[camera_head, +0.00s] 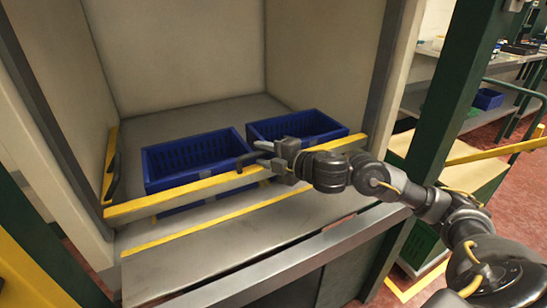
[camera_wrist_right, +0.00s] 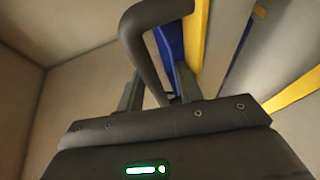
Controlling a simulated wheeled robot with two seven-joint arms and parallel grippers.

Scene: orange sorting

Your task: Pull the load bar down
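The load bar (camera_head: 190,191) is a yellow bar running across the front of the bay, at the height of two blue crates. A dark curved handle (camera_head: 244,161) stands out from it near the middle; a second dark handle (camera_head: 113,177) is at the left side. My right gripper (camera_head: 262,153) is at the middle handle. In the right wrist view that handle (camera_wrist_right: 147,45) loops down between the fingers of the gripper (camera_wrist_right: 160,88), which stand apart with gaps visible beside the handle. My left gripper is not in view.
Blue crates, one at left (camera_head: 195,160) and one at right (camera_head: 300,127), sit behind the bar on a grey shelf. Pale walls enclose the bay. A dark green post (camera_head: 445,95) stands to the right. A metal ledge (camera_head: 270,240) lies below the bar.

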